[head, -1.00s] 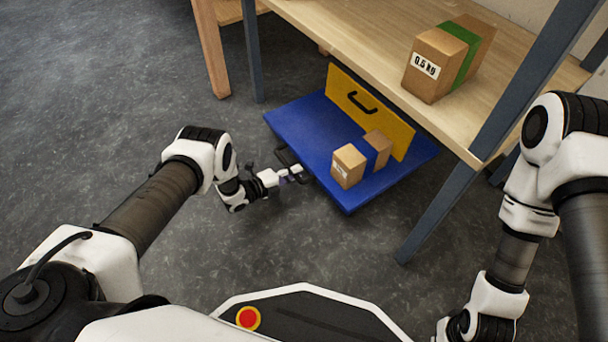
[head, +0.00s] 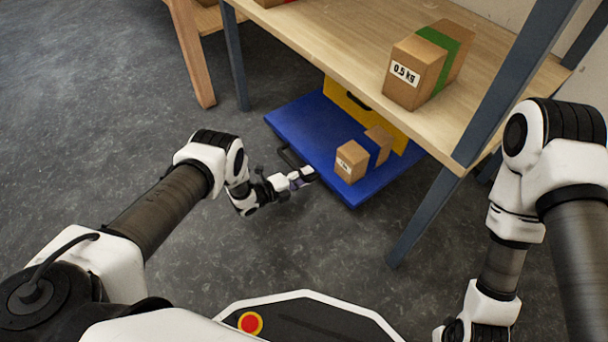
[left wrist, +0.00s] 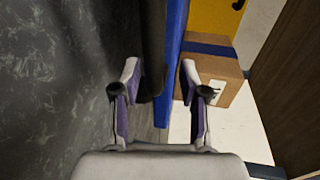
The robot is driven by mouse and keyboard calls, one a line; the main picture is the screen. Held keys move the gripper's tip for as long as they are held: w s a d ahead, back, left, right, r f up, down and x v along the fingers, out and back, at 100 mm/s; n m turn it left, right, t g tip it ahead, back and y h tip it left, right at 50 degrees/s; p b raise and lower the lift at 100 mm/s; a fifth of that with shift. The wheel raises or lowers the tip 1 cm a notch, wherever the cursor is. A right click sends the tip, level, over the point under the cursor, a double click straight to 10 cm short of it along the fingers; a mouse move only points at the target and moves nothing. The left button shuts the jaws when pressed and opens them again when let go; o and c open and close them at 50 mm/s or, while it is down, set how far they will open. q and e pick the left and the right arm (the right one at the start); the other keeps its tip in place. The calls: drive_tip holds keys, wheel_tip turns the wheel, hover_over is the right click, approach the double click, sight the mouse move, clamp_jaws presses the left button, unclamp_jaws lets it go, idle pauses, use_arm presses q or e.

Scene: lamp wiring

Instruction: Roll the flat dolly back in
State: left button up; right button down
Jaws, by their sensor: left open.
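The flat dolly (head: 300,125) is a blue platform, partly under the wooden table. A dark bar handle (head: 287,158) stands off its near edge. A small carton (head: 351,162) with a blue band rides on it, in front of a yellow panel (head: 395,135) whose top the tabletop hides. My left gripper (head: 303,178) is open, low at the dolly's near edge by the bar. In the left wrist view, a dark bar (left wrist: 153,45) and the blue dolly edge (left wrist: 174,65) show between the open fingers (left wrist: 160,80); contact is unclear. My right arm shows at right; its fingers are out of view.
The wooden tabletop (head: 340,45) overhangs the dolly and bears a 0.5 kg carton (head: 412,72) with a green band. Grey table legs stand left (head: 236,60) and right (head: 425,215) of the dolly. The floor (head: 90,110) to the left is clear.

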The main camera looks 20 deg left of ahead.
use_arm(q)
drive_tip(key=r+v, duration=0.1)
drive_tip(key=v, duration=0.7)
drive_tip(key=shift+d+r, duration=0.1)
drive_tip(key=shift+r, duration=0.05)
